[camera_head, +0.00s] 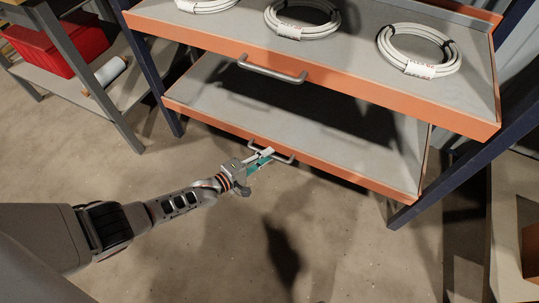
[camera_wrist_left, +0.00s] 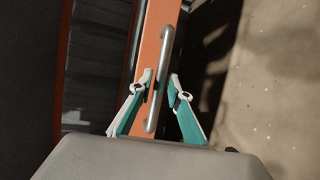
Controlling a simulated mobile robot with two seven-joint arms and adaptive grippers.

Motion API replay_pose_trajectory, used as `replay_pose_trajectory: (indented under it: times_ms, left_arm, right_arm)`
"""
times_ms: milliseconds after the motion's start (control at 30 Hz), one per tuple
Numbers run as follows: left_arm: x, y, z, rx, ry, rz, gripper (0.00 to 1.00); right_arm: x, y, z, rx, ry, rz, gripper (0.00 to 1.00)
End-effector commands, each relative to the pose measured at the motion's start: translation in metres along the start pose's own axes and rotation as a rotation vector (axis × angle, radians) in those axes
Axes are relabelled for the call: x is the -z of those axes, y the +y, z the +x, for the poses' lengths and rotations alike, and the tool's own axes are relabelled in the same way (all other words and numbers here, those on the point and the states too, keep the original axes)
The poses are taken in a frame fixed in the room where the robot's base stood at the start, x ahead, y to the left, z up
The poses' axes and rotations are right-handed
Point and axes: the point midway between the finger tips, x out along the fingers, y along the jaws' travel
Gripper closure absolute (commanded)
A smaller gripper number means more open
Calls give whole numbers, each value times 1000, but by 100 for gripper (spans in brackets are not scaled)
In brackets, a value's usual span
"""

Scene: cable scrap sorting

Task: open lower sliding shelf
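The lower sliding shelf (camera_head: 355,178) is a grey tray with an orange front edge, and part of its surface is in the shadow of the shelf above. Its metal bar handle (camera_head: 285,159) sits on the front edge; in the left wrist view the handle (camera_wrist_left: 165,50) runs lengthwise along the orange front. My left gripper (camera_head: 268,155) is at this handle. In the left wrist view its two teal and light-grey fingers (camera_wrist_left: 160,86) stand apart, one on each side of the bar. Contact with the bar cannot be told. My right gripper is not in view.
The upper shelf (camera_head: 340,62) overhangs with its own handle (camera_head: 272,71) and carries white cable coils (camera_head: 418,50). Dark blue posts (camera_head: 465,180) flank the rack. A red bin (camera_head: 62,48) sits on a side rack at left. The floor in front is clear.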

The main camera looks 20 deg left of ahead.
Motion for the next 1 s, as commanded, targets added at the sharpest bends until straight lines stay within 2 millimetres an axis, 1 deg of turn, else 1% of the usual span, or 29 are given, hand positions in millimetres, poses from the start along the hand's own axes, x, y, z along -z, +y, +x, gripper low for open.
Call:
replay_pose_trajectory:
  times_ms: [33,200,433,467,500,733,867,1000]
  left_arm:
    - [0,-4,3,5,0,-1,82]
    - [0,-1,10,1,1,0,82]
    - [0,1,11,0,0,1,82]
    - [0,1,11,0,0,1,90]
    - [0,1,11,0,0,1,100]
    - [0,1,10,0,0,1,100]
    - [-2,1,4,-1,0,1,100]
    - [-9,1,-12,-4,0,2,100]
  right_arm:
    - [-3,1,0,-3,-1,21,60]
    - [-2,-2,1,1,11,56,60]
    - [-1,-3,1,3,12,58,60]
    - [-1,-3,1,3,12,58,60]
    - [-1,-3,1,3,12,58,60]
    - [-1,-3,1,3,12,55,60]
    - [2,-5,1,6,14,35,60]
    - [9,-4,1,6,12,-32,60]
